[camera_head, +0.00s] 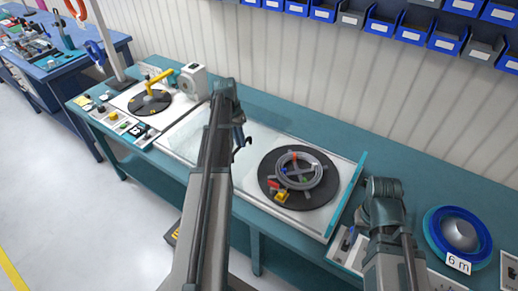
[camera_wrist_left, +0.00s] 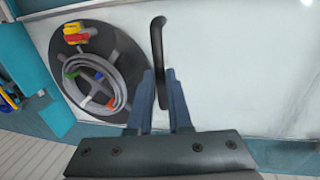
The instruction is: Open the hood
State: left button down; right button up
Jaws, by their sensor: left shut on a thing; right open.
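The hood (camera_head: 187,138) looks like a clear, pale panel in a teal-edged station on the bench; its outline is hard to make out. Its black bar handle (camera_wrist_left: 157,35) stands out from the pale surface in the left wrist view, and its bent end shows in the head view (camera_head: 242,151). My left gripper (camera_head: 239,138) is shut on the handle; its two blue-grey fingers (camera_wrist_left: 160,82) lie on both sides of the bar. My right gripper (camera_head: 386,205) is open at the right, apart from the hood, with its fingers mostly hidden.
A black turntable (camera_head: 265,185) with a grey cable coil (camera_head: 318,174) lies right of the handle. A teal upright edge (camera_head: 346,198) closes that side. A blue reel marked 6 m (camera_head: 430,230) stands far right. A yellow-armed machine (camera_head: 160,76) is at left, blue bins above.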

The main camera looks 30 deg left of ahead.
pick_arm(q)
jog(key=shift+w+a, duration=0.1)
jog(key=shift+a, duration=2.55)
jog(key=c, duration=0.8)
grip_release()
jog(key=shift+c, duration=0.2)
notch_tip(320, 180, up, 14)
jog(key=a+p, duration=0.2)
jog(key=p, duration=1.1)
jog(key=shift+a+f+p, duration=0.2)
jog(key=shift+a+p, duration=0.1)
